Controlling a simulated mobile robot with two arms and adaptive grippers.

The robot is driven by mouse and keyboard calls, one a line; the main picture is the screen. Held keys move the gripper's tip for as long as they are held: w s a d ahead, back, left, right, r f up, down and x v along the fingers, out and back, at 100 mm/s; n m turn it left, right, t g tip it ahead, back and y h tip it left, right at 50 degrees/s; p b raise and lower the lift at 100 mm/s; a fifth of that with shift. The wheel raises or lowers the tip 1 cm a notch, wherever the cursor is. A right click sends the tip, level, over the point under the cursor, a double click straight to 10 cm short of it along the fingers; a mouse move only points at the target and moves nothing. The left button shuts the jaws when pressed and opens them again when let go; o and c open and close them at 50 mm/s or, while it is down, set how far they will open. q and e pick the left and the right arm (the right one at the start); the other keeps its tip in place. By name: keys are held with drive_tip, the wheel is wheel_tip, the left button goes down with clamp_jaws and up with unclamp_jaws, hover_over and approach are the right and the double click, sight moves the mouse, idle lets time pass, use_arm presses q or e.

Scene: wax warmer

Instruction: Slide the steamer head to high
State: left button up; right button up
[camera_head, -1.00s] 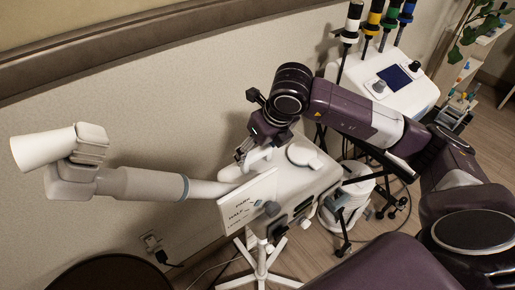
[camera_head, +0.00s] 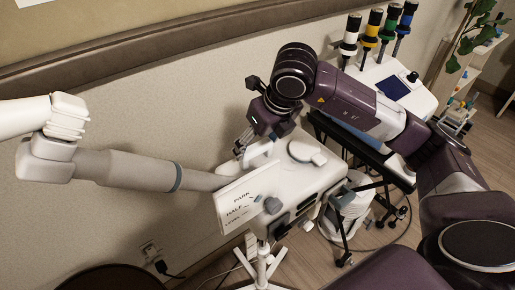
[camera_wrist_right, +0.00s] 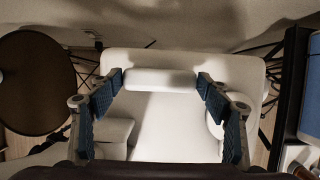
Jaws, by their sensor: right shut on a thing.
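The steamer head (camera_head: 22,118) is a white cone at the far left of the head view, cut off by the edge. It sits on a grey jointed arm (camera_head: 140,170) that slopes from the white steamer body (camera_head: 312,180). My right gripper (camera_head: 242,147) is at the body's wall-side end, shut on a white handle (camera_wrist_right: 160,79). In the right wrist view its blue-padded fingers (camera_wrist_right: 161,77) are at the handle's two ends. A white card (camera_head: 236,205) reading PARK, HALF and LEVEL is at the arm's root. My left gripper is not in view.
A white machine (camera_head: 392,90) with colour-banded handles stands behind my right arm. A round dark seat (camera_head: 112,278) is at bottom left. The wall (camera_head: 130,105) runs close behind the steamer. A wheeled stand and cables are on the floor at right.

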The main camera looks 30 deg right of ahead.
drive_tip(key=o, duration=1.7)
drive_tip(key=v, duration=1.2)
drive_tip(key=shift+w, duration=0.1)
